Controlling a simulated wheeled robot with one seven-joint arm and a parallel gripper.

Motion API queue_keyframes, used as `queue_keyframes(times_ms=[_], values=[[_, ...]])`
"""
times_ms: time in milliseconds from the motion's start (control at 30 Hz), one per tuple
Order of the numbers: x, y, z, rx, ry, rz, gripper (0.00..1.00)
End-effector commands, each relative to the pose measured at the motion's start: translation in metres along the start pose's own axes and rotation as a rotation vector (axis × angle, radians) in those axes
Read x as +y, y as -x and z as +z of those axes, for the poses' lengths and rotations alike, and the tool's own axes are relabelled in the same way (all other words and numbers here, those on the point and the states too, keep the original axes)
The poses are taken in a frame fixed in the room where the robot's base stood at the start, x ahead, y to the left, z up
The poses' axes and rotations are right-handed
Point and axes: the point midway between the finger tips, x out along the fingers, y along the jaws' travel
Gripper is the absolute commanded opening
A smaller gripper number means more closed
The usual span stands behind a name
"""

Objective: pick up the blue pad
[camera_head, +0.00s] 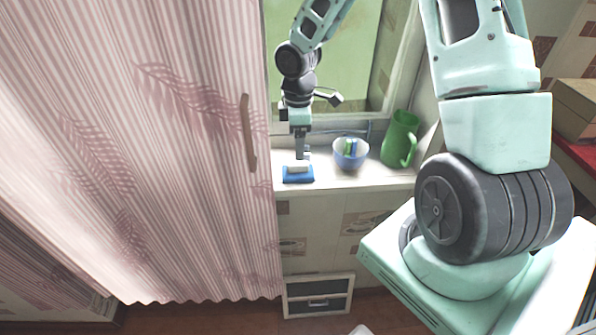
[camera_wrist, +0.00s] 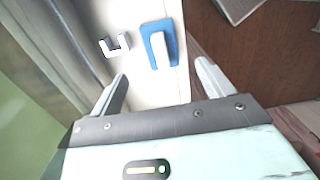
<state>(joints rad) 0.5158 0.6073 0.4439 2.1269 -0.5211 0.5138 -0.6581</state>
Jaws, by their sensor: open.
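The blue pad (camera_head: 298,178) lies flat on the white counter near its left end, with a white block-like handle (camera_head: 299,166) on top. In the wrist view the blue pad (camera_wrist: 146,33) shows at the upper middle, with its white top part facing the camera. My gripper (camera_head: 303,155) points down just above the pad in the head view. In the wrist view my gripper (camera_wrist: 160,85) has its two fingers wide apart with nothing between them. The pad lies beyond the fingertips. Whether a fingertip touches the pad cannot be told from the head view.
A blue bowl (camera_head: 351,154) with green and white things in it stands right of the pad. A green jug (camera_head: 400,139) stands farther right. A striped pink curtain (camera_head: 180,130) hangs close on the left. A small white U-shaped piece (camera_wrist: 115,45) shows beside the pad.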

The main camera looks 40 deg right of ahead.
Motion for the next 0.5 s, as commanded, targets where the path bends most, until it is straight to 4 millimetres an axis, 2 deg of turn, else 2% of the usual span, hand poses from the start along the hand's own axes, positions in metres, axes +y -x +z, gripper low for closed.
queue_keyframes(times_ms=[33,133,367,500], values=[[-0.001,-0.011,0.0,-0.001,0.002,-0.004,0.8],[-0.001,-0.026,0.0,-0.001,0.001,-0.003,0.8],[-0.001,-0.042,0.0,-0.001,0.0,-0.001,0.8],[-0.002,-0.059,-0.001,-0.001,0.001,-0.003,0.8]])
